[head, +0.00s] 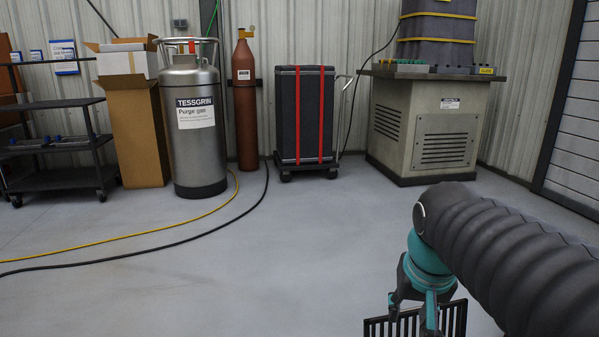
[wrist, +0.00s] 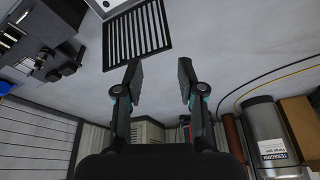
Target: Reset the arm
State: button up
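My arm, in a dark ribbed sleeve, enters the head view from the lower right. My gripper (head: 428,318) points down there, and its fingertips are at or past the bottom edge. In the wrist view my gripper (wrist: 159,72) is open, with a clear gap between its two fingers and nothing between them. A black slatted grate (wrist: 137,38) lies beyond the fingertips in the wrist view. It also shows behind the gripper in the head view, partly cut off. I cannot tell the distance between them.
A steel purge gas tank (head: 194,130), a brown cylinder (head: 245,110), a black case with red straps (head: 304,115) and a grey cabinet (head: 420,135) line the wall. A yellow hose (head: 130,236) and a black hose (head: 160,250) cross the floor. The middle floor is clear.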

jog(key=s+a+f+n+t, duration=0.2)
jog(key=s+f, duration=0.3)
jog(key=s, duration=0.3)
jog(key=shift+s+f+y, duration=0.15)
jog(key=shift+s+y, duration=0.1)
jog(key=shift+y, duration=0.05)
jog(key=shift+s, duration=0.1)
